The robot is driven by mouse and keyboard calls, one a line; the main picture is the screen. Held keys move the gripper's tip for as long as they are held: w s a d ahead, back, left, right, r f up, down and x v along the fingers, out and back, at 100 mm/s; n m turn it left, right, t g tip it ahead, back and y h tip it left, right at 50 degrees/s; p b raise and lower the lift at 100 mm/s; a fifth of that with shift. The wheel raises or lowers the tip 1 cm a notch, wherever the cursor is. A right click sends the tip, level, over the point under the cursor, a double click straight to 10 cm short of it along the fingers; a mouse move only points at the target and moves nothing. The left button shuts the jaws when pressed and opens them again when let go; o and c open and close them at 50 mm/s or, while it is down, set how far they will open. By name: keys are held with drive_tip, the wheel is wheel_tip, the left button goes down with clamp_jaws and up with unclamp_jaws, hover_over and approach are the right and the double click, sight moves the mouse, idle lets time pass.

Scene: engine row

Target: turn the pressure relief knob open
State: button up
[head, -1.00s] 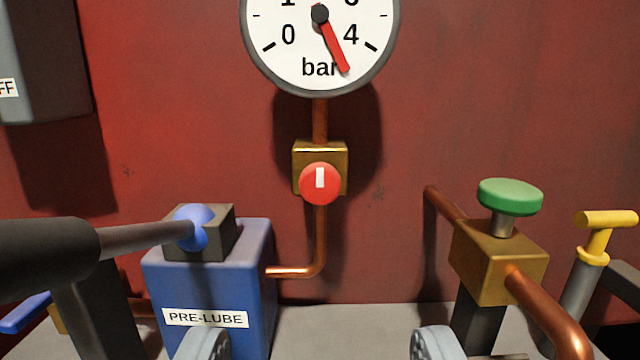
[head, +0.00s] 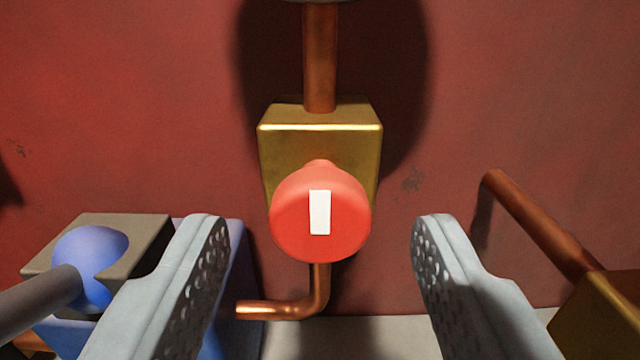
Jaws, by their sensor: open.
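The pressure relief knob (head: 290,215) is round and red, with a white mark standing upright on its face. It sits on the front of a brass block (head: 320,142) on the red wall. My gripper (head: 321,232) is open, one finger to the left of the knob and one to the right. There is a gap between each finger and the knob, and nothing is held. The fingers are nearer the camera than the wall; how far they reach towards the knob I cannot tell.
A copper pipe (head: 320,60) runs up from the block, and another bends left below it. The blue pump (head: 230,290) with its blue-balled lever (head: 90,262) is at lower left, partly behind my left finger. A brass valve body (head: 600,320) with a copper pipe is at lower right.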

drive_tip(key=shift+w, duration=0.55)
drive_tip(key=shift+c, duration=0.4)
drive_tip(key=c, duration=0.9)
drive_tip(key=shift+n, duration=0.3)
drive_tip(key=n, duration=0.4)
drive_tip(key=shift+n, duration=0.3)
drive_tip(key=n, duration=0.5)
